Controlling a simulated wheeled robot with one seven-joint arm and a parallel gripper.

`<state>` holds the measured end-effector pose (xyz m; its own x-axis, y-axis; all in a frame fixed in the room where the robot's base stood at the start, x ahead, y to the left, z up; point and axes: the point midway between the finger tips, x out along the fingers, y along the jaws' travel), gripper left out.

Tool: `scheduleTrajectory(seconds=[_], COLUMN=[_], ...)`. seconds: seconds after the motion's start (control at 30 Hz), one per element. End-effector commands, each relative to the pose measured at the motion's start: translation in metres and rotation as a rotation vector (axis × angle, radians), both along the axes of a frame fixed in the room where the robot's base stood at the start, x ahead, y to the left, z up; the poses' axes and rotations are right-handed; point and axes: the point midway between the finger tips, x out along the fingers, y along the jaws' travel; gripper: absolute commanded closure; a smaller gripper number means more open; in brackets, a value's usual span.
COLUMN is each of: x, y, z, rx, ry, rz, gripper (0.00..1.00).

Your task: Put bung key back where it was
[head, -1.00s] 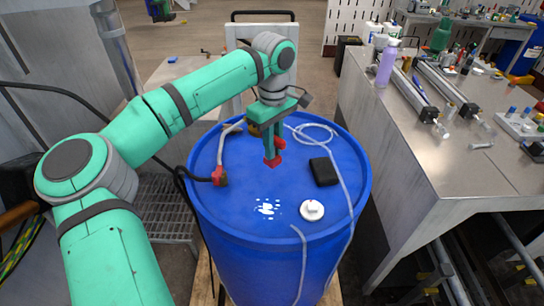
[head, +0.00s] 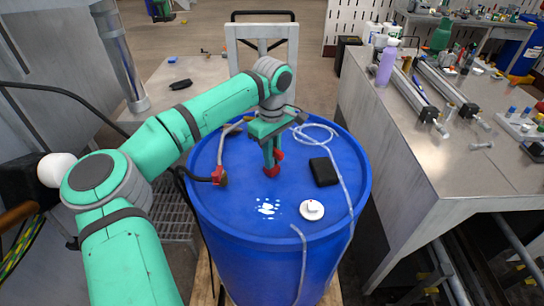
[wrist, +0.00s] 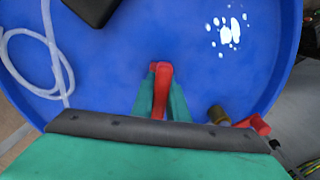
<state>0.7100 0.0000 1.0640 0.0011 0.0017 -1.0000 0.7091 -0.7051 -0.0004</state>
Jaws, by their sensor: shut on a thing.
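The bung key appears to be the red piece (wrist: 161,88) between the two green fingers of my gripper (wrist: 160,105) in the wrist view. My gripper (head: 270,155) is shut on it and points down over the top of the blue drum (head: 225,215). In the head view the key's red end (head: 271,171) shows at the fingertips, at or just above the drum top. I cannot tell whether it touches. The upper part of the key is mostly hidden by the fingers.
The drum top also holds a black box (head: 323,171), a white round cap (head: 311,210), a white spill (head: 267,207), a red hose fitting (head: 218,176) and clear tubing (head: 345,190). A cluttered metal bench (head: 430,180) stands at right. A side table (head: 205,75) holds a black object (head: 180,85).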

Motion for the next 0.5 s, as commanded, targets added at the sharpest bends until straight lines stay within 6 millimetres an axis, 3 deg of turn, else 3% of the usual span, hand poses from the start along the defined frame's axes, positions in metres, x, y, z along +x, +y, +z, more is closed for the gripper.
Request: scheduleTrajectory(seconds=[0.03, 0.1, 0.5], x=[0.0000, -0.0001, 0.0003], y=[0.0001, 0.0001, -0.0002], z=[-0.0003, -0.0002, 0.0076], rx=[0.000, 0.000, -0.001], ry=[0.000, 0.000, -0.002], rz=[0.000, 0.000, 0.000], gripper=[0.79, 0.68, 0.68])
